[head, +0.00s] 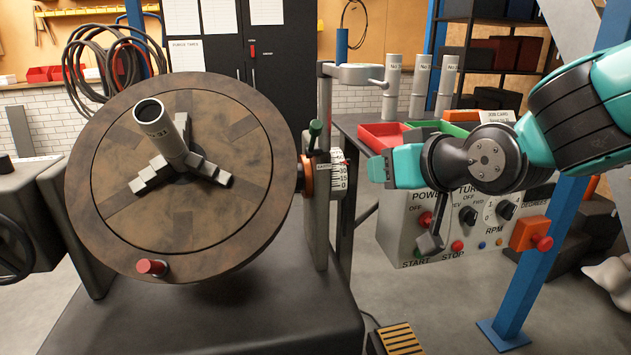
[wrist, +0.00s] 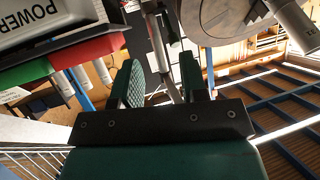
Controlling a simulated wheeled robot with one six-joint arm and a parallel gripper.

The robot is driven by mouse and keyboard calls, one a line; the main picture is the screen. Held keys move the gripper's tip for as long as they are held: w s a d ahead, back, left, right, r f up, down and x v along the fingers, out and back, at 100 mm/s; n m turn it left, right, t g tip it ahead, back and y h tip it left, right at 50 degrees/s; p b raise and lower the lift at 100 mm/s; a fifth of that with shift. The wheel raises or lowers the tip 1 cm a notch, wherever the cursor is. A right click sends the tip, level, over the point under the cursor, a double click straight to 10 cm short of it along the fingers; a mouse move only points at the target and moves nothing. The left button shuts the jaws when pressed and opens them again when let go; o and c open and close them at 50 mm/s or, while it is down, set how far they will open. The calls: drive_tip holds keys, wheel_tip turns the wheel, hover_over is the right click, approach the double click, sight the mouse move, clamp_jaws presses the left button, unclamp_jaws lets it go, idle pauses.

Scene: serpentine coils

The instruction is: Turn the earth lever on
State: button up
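A short lever with a dark green grip (head: 315,132) stands beside the turntable, just above the scale dial. It leans slightly right of upright. It is the likeliest earth lever, but I can read no label on it. My gripper (head: 382,168) is to the right of the lever and dial, apart from them, pointing left. In the wrist view the two green-padded fingers (wrist: 160,78) are spread with a gap between them and hold nothing.
The tilted turntable (head: 110,215) carries a chuck and a grey tube (head: 165,135). A grey post (head: 324,100) with a side arm rises behind the dial. The control box (head: 405,240) sits below my gripper. Red (head: 385,133) and green trays lie on the bench behind.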

sight(316, 136)
drive_tip(key=w+a+f+n+t+y+b, duration=0.1)
drive_tip(key=w+a+f+t+y+b, duration=0.2)
drive_tip(key=b, duration=0.4)
drive_tip(key=w+a+f+n+t+y+b, duration=0.1)
drive_tip(key=w+a+f+t+b, duration=0.2)
drive_tip(key=w+f+t+b, duration=0.25)
drive_tip(key=x, duration=1.1)
drive_tip(key=r+b+x, duration=0.1)
drive_tip(key=x, duration=0.4)
